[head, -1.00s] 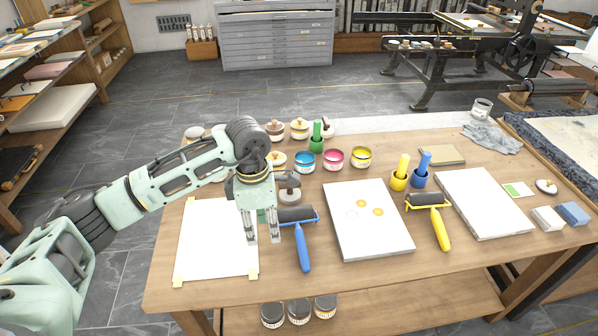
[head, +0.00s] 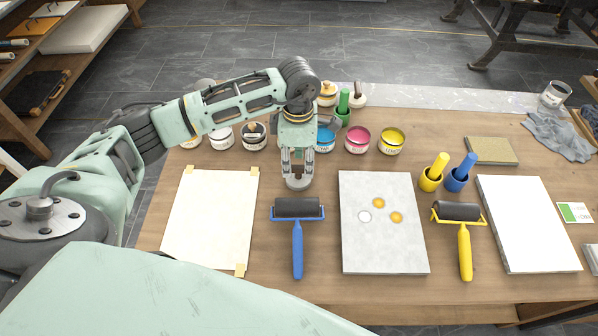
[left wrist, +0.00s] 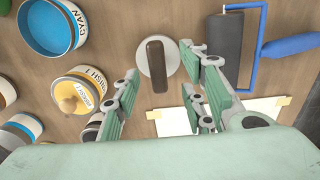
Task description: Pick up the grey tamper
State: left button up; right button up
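The grey tamper is a round grey disc with an upright dark brown handle. In the head view its grey base (head: 298,184) shows on the table just below my left gripper (head: 297,170), whose fingers hide most of the handle. In the left wrist view the tamper (left wrist: 157,64) lies ahead, between the lines of the two fingers of my left gripper (left wrist: 163,82). The fingers are spread apart, with a gap on both sides of the handle. I cannot tell how far down beside the handle they reach. My right gripper is not in view.
A blue-handled roller (head: 297,225) lies close in front of the tamper. A taped paper sheet (head: 211,222) is at left, a grey slab (head: 382,248) at right. Ink cans, including the cyan one (head: 325,140), stand behind. A tin with a wooden knob (left wrist: 76,97) is near the left finger.

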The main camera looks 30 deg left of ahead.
aim_at(299, 167)
pick_arm(q)
notch_tip(299, 167, down, 4)
jog(key=shift+w+r+p, duration=0.15)
jog(key=shift+r+p, duration=0.1)
jog(key=shift+p, duration=0.05)
jog(key=shift+f, duration=0.1)
jog(key=c, duration=0.9)
grip_shut()
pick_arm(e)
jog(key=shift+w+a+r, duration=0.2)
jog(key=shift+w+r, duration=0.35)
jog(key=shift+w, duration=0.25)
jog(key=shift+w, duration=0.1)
